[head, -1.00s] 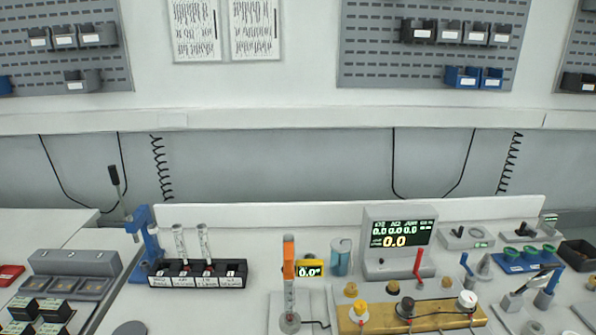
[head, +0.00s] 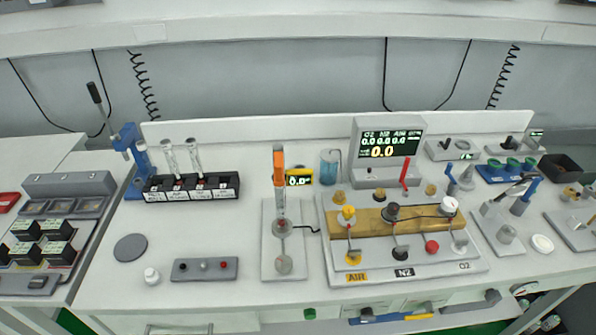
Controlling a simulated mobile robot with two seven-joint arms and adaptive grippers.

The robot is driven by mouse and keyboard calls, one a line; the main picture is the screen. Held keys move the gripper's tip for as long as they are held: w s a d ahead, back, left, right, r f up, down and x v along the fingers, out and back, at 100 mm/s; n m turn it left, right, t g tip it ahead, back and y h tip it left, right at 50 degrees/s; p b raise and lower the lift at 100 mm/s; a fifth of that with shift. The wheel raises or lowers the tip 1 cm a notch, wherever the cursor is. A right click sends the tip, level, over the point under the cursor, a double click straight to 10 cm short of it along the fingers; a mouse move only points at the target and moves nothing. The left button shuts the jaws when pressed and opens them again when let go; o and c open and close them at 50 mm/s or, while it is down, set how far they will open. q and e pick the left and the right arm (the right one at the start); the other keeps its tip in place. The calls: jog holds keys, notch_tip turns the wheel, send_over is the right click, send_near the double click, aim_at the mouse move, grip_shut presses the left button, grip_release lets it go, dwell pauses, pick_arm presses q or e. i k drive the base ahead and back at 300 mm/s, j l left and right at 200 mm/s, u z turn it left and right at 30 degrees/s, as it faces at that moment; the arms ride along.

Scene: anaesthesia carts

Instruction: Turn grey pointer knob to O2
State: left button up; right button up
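Neither of my grippers is in view. A white gas panel (head: 335,262) stands on the bench at centre right, with AIR, N2 and O2 labels (head: 464,266) along its front. A grey knob-like part (head: 461,241) sits on it near O2; yellow, black and red ones stand left of it. Another grey round part (head: 507,234) is on a plate to the right. I cannot tell which grey part is the pointer knob or where a pointer points. A grey monitor (head: 388,150) behind the panel reads O2, N2, AIR and a large yellow 0.0.
A brass-coloured block (head: 372,224) on the panel carries yellow, black and white knobs. A flowmeter stand (head: 270,255), a black vial rack (head: 192,187) and a grey button box (head: 204,269) are to the left. Small devices crowd the right. Drawers lie below the bench front.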

aim_at(367, 314)
jog(key=z, duration=0.85)
